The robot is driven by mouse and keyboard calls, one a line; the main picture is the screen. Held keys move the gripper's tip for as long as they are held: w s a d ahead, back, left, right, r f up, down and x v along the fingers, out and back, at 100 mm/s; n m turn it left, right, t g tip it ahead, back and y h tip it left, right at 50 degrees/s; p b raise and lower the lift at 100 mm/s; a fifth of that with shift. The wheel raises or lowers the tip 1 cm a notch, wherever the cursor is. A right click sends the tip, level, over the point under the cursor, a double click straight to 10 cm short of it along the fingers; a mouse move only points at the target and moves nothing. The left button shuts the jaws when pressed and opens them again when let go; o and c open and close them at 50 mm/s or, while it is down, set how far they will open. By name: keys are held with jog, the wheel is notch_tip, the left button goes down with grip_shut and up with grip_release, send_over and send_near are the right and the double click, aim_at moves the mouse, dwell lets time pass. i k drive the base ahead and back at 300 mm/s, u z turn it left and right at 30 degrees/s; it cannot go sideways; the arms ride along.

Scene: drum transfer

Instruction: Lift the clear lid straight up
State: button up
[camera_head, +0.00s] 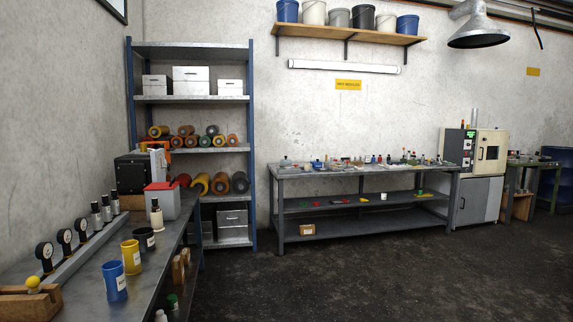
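I cannot make out a clear lid anywhere in this view. My gripper is not in view. On the near left bench (88,284) stand a blue cup (115,283), a yellow cup (131,258) and a dark cup (144,240), each with a pale label. Behind them is a grey box with a red top (162,200), with a black device (131,174) beyond it.
Gauges (44,256) line the bench's left side. A shelf rack (190,98) with rollers and white boxes stands behind. A long table (363,172) covered with small items runs along the back wall, and a cream machine (477,178) stands to its right. The dark floor (380,275) is clear.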

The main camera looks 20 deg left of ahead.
aim_at(285, 162)
jog(key=u, duration=0.15)
jog(key=i, duration=0.8)
jog(key=u, duration=0.6)
jog(key=i, duration=2.15)
jog(key=u, duration=0.6)
jog(key=i, duration=4.15)
jog(key=z, duration=0.4)
jog(key=i, duration=1.25)
jog(key=z, duration=0.1)
